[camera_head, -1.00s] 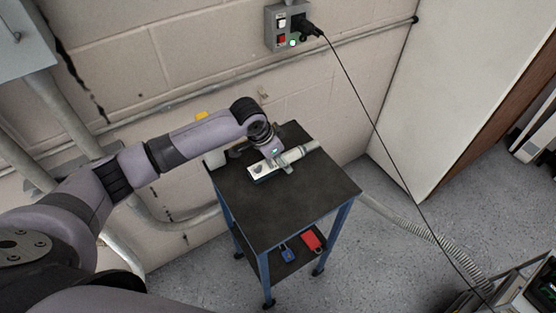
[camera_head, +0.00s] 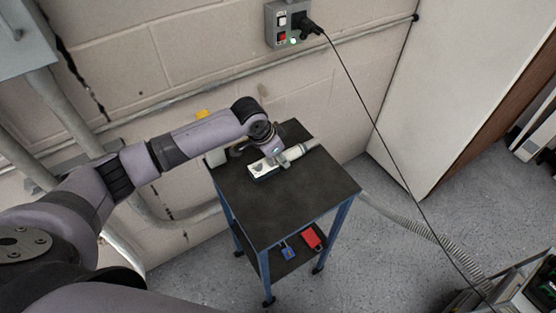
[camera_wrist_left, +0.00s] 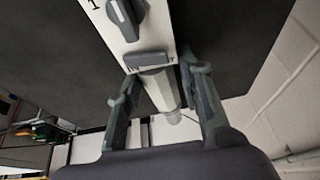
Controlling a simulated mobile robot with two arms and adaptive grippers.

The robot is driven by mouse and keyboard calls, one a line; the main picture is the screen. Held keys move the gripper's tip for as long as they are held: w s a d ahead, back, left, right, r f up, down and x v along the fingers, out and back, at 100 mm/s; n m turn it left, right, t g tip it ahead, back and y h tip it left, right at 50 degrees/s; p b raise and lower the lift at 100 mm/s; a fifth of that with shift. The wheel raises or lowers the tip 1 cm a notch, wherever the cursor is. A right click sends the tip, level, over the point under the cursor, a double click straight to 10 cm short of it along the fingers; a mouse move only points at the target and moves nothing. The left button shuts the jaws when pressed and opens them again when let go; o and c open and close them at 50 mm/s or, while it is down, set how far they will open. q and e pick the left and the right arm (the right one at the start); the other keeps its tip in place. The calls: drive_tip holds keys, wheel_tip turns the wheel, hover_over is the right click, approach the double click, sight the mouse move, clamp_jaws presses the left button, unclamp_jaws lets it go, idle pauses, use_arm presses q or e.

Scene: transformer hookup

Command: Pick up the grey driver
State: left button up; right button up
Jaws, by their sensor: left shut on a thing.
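The driver (camera_head: 297,152) is a pale grey device at the back of the cart's black top (camera_head: 290,200). It has a light boxy part with a dark knob (camera_wrist_left: 127,16) and a cylindrical part (camera_wrist_left: 160,90). My left gripper (camera_head: 281,160) is over its middle; in the left wrist view its fingers (camera_wrist_left: 165,82) stand on either side of the cylindrical part, shut on it. I cannot tell whether the driver touches the top or is slightly above it. My right gripper is not in view.
The blue-legged cart stands against a block wall. Its lower shelf holds a red item (camera_head: 312,237) and a blue item (camera_head: 288,252). A wall control box (camera_head: 288,24) has a black cable hanging to the lower right. The front of the cart top is clear.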

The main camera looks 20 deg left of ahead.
use_arm(q)
drive_tip(key=shift+s+d, duration=0.1)
drive_tip(key=shift+d, duration=0.05)
clamp_jaws()
drive_tip(key=shift+r, duration=0.2)
wheel_tip(320, 180, up, 20)
drive_tip(key=b, duration=0.2)
drive_tip(key=shift+f, duration=0.15)
drive_tip(key=shift+o, duration=1.8)
unclamp_jaws()
clamp_jaws()
